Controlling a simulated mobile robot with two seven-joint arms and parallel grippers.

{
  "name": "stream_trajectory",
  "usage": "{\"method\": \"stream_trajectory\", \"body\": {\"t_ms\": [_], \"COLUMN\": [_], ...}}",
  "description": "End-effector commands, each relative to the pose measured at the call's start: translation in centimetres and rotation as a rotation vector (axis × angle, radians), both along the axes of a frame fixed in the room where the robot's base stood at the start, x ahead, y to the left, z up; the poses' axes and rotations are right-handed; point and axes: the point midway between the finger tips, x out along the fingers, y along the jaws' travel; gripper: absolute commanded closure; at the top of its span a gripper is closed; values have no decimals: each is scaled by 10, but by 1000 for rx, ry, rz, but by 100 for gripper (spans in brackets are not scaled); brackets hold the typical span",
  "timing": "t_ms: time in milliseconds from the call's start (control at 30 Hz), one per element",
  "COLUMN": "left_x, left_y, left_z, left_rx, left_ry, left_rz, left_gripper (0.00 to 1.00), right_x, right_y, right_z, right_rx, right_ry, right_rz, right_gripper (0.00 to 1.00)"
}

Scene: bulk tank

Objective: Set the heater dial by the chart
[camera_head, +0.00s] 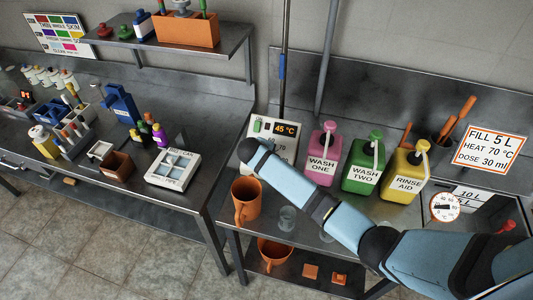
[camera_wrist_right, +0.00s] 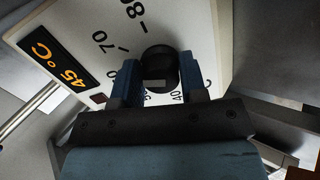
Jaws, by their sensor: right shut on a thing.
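The heater (camera_head: 289,150) is a pale box standing on the right bench near its left end. Its orange display (camera_head: 285,129) reads 45 °C, also in the right wrist view (camera_wrist_right: 48,62). The black round dial (camera_wrist_right: 159,62) is on its face, with numbers around it; 70 and 40 can be read, and others are partly hidden. My right gripper (camera_wrist_right: 160,76) is shut on the dial, with one blue finger on each side. In the head view my right arm hides the dial. The chart (camera_head: 491,148) reads FILL 5 L, HEAT 70 °C, DOSE 30 ml. My left gripper is out of view.
Pink (camera_head: 322,154), green (camera_head: 364,162) and yellow (camera_head: 405,174) wash bottles stand behind my right arm. An orange jug (camera_head: 246,201) and a clear cup (camera_head: 287,219) are close below it. A sink with a round gauge (camera_head: 444,207) is at the right.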

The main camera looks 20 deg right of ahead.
Motion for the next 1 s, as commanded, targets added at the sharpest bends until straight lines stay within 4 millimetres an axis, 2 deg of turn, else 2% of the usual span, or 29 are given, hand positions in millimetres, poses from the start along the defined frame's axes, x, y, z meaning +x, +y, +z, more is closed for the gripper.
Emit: {"method": "stream_trajectory", "body": {"t_ms": [500,1000], "left_x": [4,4], "left_y": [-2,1], "left_z": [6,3], "left_rx": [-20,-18], "left_ry": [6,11], "left_rz": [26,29], "left_gripper": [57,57], "right_x": [-3,-3], "right_y": [0,0], "right_z": [-4,-4], "right_rx": [190,232], "right_ry": [-122,-150], "right_rz": [-276,-336], "right_gripper": [85,85]}}
